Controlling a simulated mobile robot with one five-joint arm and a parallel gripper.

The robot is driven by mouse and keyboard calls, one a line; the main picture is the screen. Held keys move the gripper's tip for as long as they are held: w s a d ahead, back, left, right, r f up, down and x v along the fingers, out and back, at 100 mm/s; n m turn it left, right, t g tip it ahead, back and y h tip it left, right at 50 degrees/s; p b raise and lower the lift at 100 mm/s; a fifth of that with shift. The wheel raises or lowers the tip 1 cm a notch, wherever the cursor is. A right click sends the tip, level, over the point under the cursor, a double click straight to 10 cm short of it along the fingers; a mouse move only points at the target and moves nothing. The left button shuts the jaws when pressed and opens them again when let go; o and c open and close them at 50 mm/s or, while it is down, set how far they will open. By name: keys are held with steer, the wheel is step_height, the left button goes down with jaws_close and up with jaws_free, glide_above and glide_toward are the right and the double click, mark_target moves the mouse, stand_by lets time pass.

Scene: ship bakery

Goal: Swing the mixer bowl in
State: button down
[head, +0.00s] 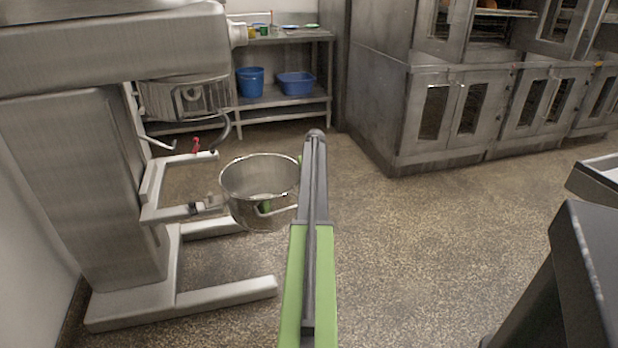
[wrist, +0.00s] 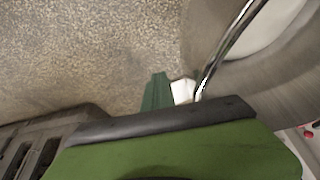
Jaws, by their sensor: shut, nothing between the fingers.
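The steel mixer bowl (head: 240,208) hangs to the right of the mixer (head: 120,180), swung out from under its head on the bowl arm (head: 175,212). In the head view my own arm hides most of the gripper and the bowl's right edge.
A red-knobbed lever (head: 196,146) sits on the mixer's frame. A shelf (head: 285,98) with blue tubs stands behind. Steel ovens (head: 470,115) line the back right. A dark table edge (head: 590,250) is at the right. The floor (head: 410,240) between is clear.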

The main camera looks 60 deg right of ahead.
steer(key=s+a+r+p, duration=0.4)
steer(key=s+r+p, duration=0.2)
steer(key=r+p, duration=0.4)
steer(key=s+a+r+n+t+y, duration=0.1)
steer(key=a+r+n+t, duration=0.1)
steer(key=a+n, duration=0.85)
steer(key=s+a+r+n+t+y, duration=0.1)
steer(key=s+a+r+n+t, duration=0.15)
steer(key=a+n, duration=0.75)
steer(key=m+b, duration=0.3)
steer(key=b, duration=0.4)
glide_toward(273, 202)
steer(key=x, duration=0.4)
steer(key=shift+w+f, duration=0.1)
steer(key=shift+f, duration=0.25)
steer(key=shift+w+d, duration=0.15)
